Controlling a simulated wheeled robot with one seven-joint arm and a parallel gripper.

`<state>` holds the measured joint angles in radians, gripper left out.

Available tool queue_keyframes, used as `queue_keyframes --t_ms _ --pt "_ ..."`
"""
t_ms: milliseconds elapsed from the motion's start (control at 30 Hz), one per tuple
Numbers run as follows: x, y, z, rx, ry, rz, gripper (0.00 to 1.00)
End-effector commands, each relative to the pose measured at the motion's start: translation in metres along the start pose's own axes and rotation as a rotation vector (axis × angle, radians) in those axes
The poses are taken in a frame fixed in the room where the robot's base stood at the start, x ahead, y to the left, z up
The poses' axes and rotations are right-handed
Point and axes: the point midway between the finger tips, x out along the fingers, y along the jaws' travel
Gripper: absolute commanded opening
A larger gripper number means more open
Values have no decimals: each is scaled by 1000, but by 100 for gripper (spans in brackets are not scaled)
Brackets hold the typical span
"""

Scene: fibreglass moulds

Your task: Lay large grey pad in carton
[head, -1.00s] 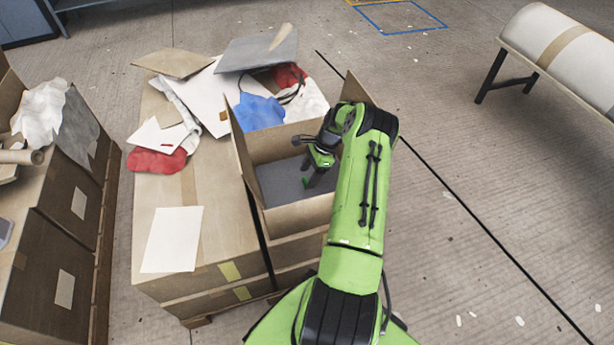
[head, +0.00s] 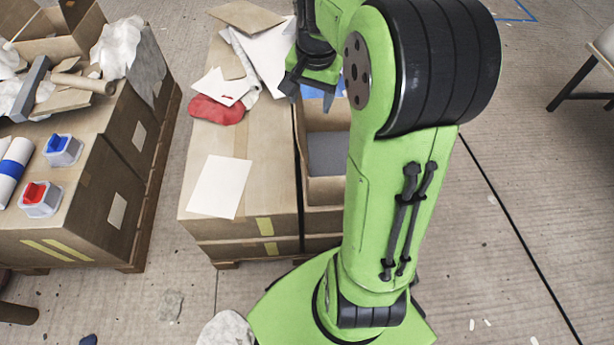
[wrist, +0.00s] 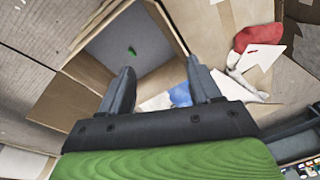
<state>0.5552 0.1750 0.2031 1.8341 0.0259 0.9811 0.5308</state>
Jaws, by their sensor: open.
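The large grey pad (head: 328,153) lies in the open carton (head: 325,190), low down inside its walls. In the wrist view the pad (wrist: 115,42) looks flat and covers most of the carton floor, with a small green mark on it. The carton's flap (wrist: 65,102) is folded outward there. My gripper (head: 308,92) is open and empty, above and apart from the pad, near the carton's far left side in the head view. Its spread fingers (wrist: 158,75) show in the wrist view. My arm hides the carton's right part in the head view.
Left of the carton, a box top holds a white sheet (head: 220,187), a red cloth (head: 215,110) and loose sheets. Further left, another stack carries a blue-topped container (head: 62,150) and a red-topped one (head: 40,198).

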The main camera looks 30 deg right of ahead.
Motion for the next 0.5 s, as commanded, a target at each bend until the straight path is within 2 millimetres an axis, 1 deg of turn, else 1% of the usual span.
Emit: queue_keyframes --t_ms 33,67,100,167,200,300,400,500 --pt "-23 -4 30 -116 48 -10 63" --pt "-33 -4 47 -182 72 -16 63" --pt "-45 -2 69 -271 102 -26 63" --pt "-59 5 102 -401 146 -47 63" --pt "-66 12 123 -486 175 -65 63" --pt "-73 31 168 -679 236 -116 63" --pt "-70 47 196 -815 279 -161 63" --pt "-67 55 209 -884 297 -184 63"
